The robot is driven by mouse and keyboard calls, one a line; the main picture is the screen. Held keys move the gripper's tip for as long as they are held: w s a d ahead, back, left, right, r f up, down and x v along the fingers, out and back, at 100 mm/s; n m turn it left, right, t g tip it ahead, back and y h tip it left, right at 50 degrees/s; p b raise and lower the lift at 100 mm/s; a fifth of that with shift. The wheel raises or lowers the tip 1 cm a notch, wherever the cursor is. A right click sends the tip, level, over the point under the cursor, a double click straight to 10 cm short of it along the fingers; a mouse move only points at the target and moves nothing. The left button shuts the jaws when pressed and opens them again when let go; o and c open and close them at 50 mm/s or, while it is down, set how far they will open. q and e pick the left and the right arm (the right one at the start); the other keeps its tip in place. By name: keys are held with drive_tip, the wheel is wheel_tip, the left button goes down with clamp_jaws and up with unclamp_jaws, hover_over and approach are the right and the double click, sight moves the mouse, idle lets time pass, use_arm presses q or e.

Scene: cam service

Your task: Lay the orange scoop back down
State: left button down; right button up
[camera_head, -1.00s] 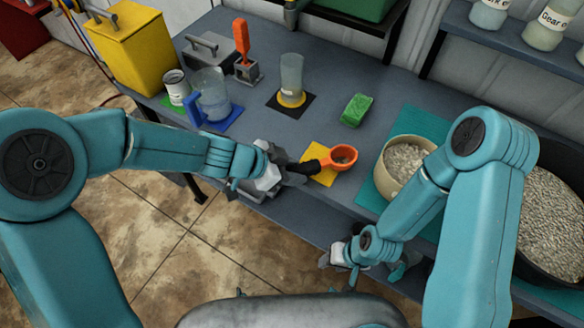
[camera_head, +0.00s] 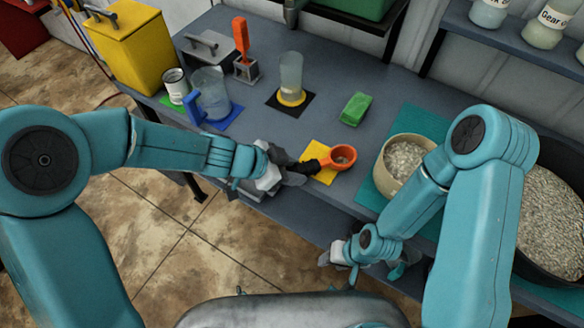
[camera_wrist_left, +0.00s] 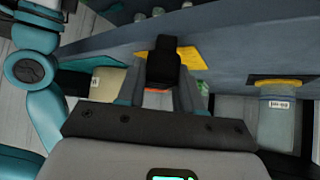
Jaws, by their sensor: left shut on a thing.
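The orange scoop (camera_head: 341,157) has a round bowl and a black handle (camera_head: 309,166). It is over the yellow mat (camera_head: 326,174) near the table's front edge; I cannot tell whether its bowl touches the mat. My left gripper (camera_head: 291,172) is shut on the scoop's black handle, which also shows between the fingers in the left wrist view (camera_wrist_left: 164,62). The yellow mat shows behind the handle there. My right gripper (camera_head: 338,256) hangs low in front of the table edge, partly hidden by its arm, and its fingers are unclear.
A beige bowl of pellets (camera_head: 383,176) stands on a teal mat right of the scoop. A green sponge (camera_head: 355,109) lies behind it. A clear cylinder (camera_head: 290,80), a blue-handled jug (camera_head: 213,100) and a can (camera_head: 176,84) stand further left. A large dark pellet tub (camera_head: 524,250) is at right.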

use_arm(q)
drive_tip(key=shift+f+b, duration=0.3)
drive_tip(key=shift+f, duration=0.2)
idle(0.3)
drive_tip(key=c, duration=0.7)
unclamp_jaws()
drive_tip(key=shift+o, duration=0.2)
drive_tip(key=shift+r, duration=0.1)
drive_tip(key=p+v, duration=0.7)
drive_tip(key=v, duration=0.1)
idle(0.7)
idle(0.4)
